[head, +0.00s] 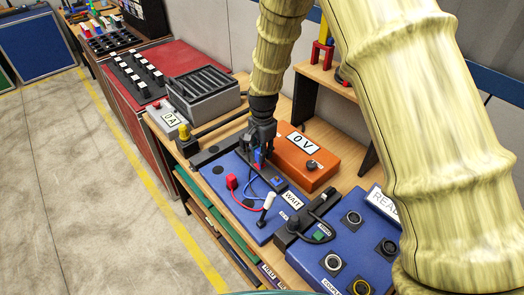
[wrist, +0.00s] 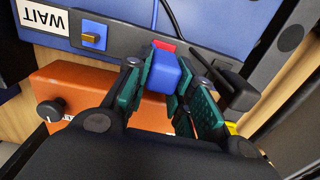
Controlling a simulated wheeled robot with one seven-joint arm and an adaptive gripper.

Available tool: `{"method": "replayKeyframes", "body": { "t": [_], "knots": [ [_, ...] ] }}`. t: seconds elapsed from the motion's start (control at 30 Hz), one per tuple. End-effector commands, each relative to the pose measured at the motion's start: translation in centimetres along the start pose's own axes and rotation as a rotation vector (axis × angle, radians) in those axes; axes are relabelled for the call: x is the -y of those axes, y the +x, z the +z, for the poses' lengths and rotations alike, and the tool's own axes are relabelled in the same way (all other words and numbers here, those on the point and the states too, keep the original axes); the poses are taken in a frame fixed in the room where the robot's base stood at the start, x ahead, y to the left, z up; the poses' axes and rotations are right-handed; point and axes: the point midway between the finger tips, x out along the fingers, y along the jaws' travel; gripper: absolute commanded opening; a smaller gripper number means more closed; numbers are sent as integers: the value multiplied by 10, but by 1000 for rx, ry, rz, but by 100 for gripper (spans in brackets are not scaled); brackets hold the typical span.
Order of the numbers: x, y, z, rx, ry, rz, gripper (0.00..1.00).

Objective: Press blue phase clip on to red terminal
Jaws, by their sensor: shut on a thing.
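My gripper (head: 262,138) points down over the dark terminal strip on the blue panel. Its green-padded fingers (wrist: 168,88) are shut on the blue phase clip (wrist: 164,73), which also shows below the fingers in the head view (head: 259,157). The red terminal (wrist: 165,46) shows as a red patch right at the clip's far edge in the wrist view. The clip covers most of it, and I cannot tell whether they touch. A blue terminal (wrist: 93,39) with a brass tab stands free on the same strip (wrist: 125,40).
A red clip (head: 231,181) and a white clip (head: 268,200) stand on the blue panel (head: 222,195), with cables around them. The orange 0 V box (head: 297,165) is close beside the strip. A WAIT sign (head: 292,200) and a blue button box (head: 345,240) lie nearer.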

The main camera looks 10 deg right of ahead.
Motion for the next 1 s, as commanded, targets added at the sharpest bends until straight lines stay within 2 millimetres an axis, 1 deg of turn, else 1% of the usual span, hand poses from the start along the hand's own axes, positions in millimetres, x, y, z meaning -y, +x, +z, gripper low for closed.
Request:
{"method": "replayKeyframes", "body": {
  "t": [0.03,0.07,0.1,0.2,0.5,0.63,0.77,1.0],
  "knots": [
    [0,3,0,0,0,1,0],
    [0,3,0,0,0,1,26],
    [0,2,0,0,0,1,33],
    [-1,2,0,0,0,1,49],
    [0,2,0,0,0,1,49],
    [0,-5,0,0,0,0,49],
    [0,-21,0,-1,0,0,49],
    [0,-62,0,-1,1,-1,49]
  ]
}}
